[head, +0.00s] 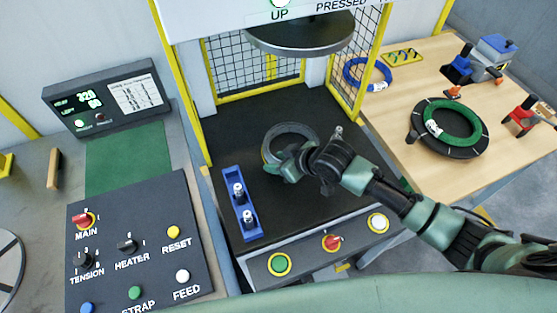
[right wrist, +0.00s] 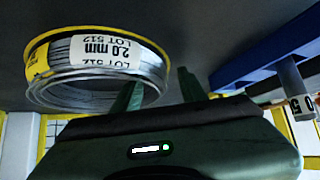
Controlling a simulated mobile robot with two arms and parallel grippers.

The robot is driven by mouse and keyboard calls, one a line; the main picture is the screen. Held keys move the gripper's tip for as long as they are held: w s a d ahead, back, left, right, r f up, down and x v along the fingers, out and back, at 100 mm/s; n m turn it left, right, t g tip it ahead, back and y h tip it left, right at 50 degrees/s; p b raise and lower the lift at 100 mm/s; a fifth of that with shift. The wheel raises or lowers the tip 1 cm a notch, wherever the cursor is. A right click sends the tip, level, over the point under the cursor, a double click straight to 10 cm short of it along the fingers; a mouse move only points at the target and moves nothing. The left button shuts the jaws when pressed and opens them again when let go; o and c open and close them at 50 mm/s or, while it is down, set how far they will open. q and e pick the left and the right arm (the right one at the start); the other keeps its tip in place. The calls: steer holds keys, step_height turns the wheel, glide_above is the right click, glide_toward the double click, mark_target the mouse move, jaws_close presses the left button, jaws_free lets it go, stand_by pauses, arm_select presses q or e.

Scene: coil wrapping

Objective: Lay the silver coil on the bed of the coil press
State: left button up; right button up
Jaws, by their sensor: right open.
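The silver coil (head: 291,127) lies flat on the dark bed (head: 235,120) of the coil press, near the middle. In the right wrist view the coil (right wrist: 75,85) has a yellow band and a white label reading 2.0 mm, LOT 512. My right gripper (head: 284,168) is at the coil's near side, low over the bed. Its jaws (right wrist: 160,85) are apart, with one finger overlapping the coil's edge in the right wrist view; whether it touches is unclear. The gripper hides part of the coil's near side in the head view. My left gripper is not in view.
The round press plate (head: 300,36) is raised above the bed. A blue holder (head: 229,180) with two metal pieces stands at the bed's left. A control panel (head: 130,250) is at left. The right table holds a green coil (head: 470,112) and a blue coil (head: 351,73).

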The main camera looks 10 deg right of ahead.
steer(key=b+v, duration=0.1)
steer(key=v, duration=1.1)
